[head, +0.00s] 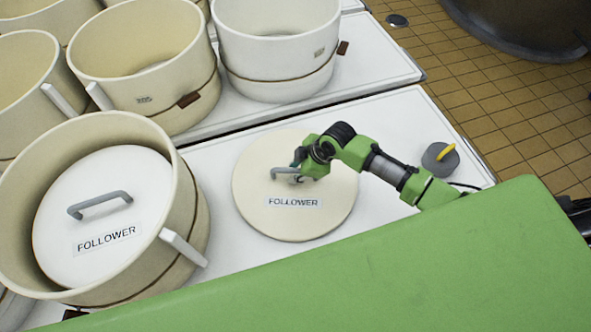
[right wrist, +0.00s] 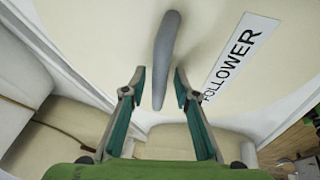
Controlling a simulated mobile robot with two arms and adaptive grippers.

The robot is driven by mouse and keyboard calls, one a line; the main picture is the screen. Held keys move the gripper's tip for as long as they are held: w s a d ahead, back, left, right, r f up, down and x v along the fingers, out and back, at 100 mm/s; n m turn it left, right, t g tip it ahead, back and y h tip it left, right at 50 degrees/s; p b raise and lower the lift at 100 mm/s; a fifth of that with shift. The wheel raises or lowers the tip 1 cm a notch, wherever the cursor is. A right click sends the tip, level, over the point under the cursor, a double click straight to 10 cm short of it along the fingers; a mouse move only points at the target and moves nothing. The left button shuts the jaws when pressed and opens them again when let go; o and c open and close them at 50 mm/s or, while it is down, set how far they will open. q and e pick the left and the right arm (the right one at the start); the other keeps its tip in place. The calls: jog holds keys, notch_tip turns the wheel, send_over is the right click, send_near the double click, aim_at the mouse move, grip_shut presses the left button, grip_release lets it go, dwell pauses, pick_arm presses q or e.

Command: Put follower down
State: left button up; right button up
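A round cream follower (head: 262,215), with a grey bar handle (head: 284,173) and a "FOLLOWER" label, lies flat on the white table (head: 385,115) in the head view. My right gripper (head: 303,168) is at this handle. In the right wrist view my right gripper (right wrist: 160,82) has one finger on each side of the handle (right wrist: 164,55), with a small gap on both sides. It is open around the handle, not clamped. The follower's underside is hidden. My left gripper is not in view.
A cream vat (head: 195,205) at the left holds another follower (head: 100,240) with its own handle. Several vats (head: 140,50) stand behind. A small grey object with a yellow handle (head: 440,158) is at the table's right. White surface is clear beside the lying follower.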

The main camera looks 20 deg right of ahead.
jog(key=p+v, duration=0.1)
jog(key=v, duration=1.1)
jog(key=shift+r, duration=0.1)
